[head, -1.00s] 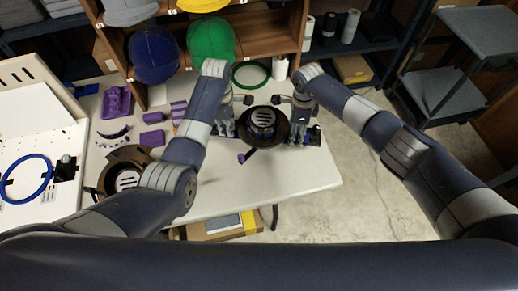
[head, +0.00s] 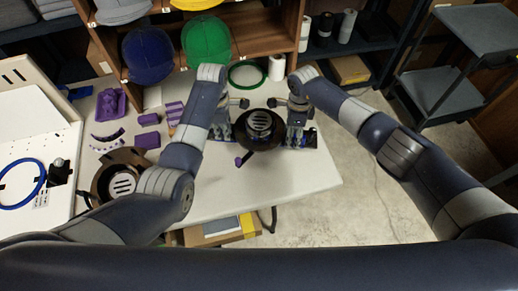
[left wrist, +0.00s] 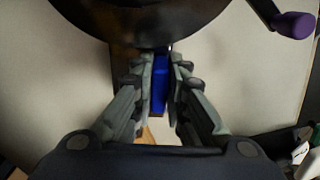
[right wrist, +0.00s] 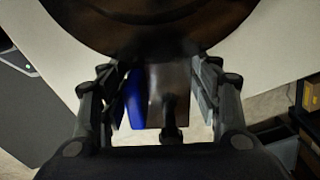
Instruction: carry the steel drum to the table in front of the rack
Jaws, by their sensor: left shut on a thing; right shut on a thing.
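The steel drum (head: 259,143) is a dark round vessel with a slotted silver centre and a small purple-knobbed crank. It is between my two grippers over the right part of the pale table (head: 300,176). My left gripper (head: 226,130) is shut at its left side; in the left wrist view its fingers close around a blue part below the drum's rim (left wrist: 140,22). My right gripper (head: 297,132) is shut at its right side, with a brown piece and a blue part (right wrist: 135,95) between its fingers. I cannot tell whether the drum touches the table.
A similar dark drum (head: 101,185) and several purple pieces lie on the table's left part. A wooden rack (head: 262,35) with caps stands behind. A green ring (head: 232,82) and a white roll (head: 277,68) sit at the back. Bare tabletop lies in front of the held drum.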

